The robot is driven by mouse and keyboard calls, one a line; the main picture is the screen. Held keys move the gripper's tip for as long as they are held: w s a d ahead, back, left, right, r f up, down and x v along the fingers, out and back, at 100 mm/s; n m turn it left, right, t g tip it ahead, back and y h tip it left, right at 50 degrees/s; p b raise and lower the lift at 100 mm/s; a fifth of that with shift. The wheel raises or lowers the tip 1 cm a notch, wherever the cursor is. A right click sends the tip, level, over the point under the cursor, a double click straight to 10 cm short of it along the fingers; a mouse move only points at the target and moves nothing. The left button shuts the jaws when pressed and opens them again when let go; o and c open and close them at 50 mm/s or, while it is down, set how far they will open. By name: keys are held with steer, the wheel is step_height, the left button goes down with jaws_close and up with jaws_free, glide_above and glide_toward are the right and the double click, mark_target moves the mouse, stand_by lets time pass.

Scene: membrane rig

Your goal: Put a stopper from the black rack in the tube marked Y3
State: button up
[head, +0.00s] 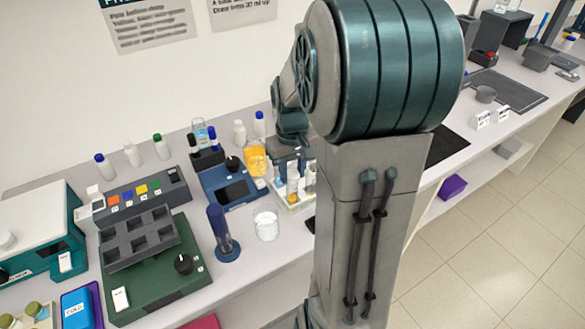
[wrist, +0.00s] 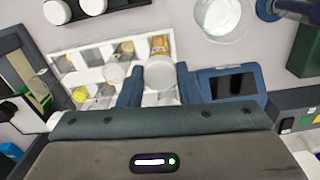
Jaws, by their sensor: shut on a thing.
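My gripper (wrist: 159,80) is shut on a white round stopper (wrist: 159,72), held between its two blue fingers over the white tube rack (wrist: 87,77). In the wrist view a tube with amber contents (wrist: 159,44) shows just beyond the stopper. I cannot tell whether the stopper touches a tube. Another white round top (wrist: 115,73) is in the rack beside the left finger. The black rack (wrist: 110,17) with white stoppers (wrist: 57,12) is at the top left. In the head view my arm partly hides the white rack (head: 297,206). No Y3 mark is readable.
A glass beaker (head: 265,226) stands left of the white rack. A blue device with a dark screen (wrist: 232,84) lies close to the rack. Bottles line the back wall.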

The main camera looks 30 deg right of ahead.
steer(key=shift+f, duration=0.35)
stand_by(0.5)
steer(key=o, duration=0.9)
steer(key=shift+o, duration=0.2)
step_height(320, 180, up, 14)
steer(key=b, duration=0.1)
steer(key=shift+f, duration=0.1)
steer(key=s+a+f+t, duration=0.3)
steer(key=s+a+f, duration=0.3)
steer(key=s+a, duration=0.5)
steer(key=shift+s+a+f+n, duration=0.15)
steer(key=shift+s+a+n, duration=0.2)
steer(key=shift+s, duration=0.2)
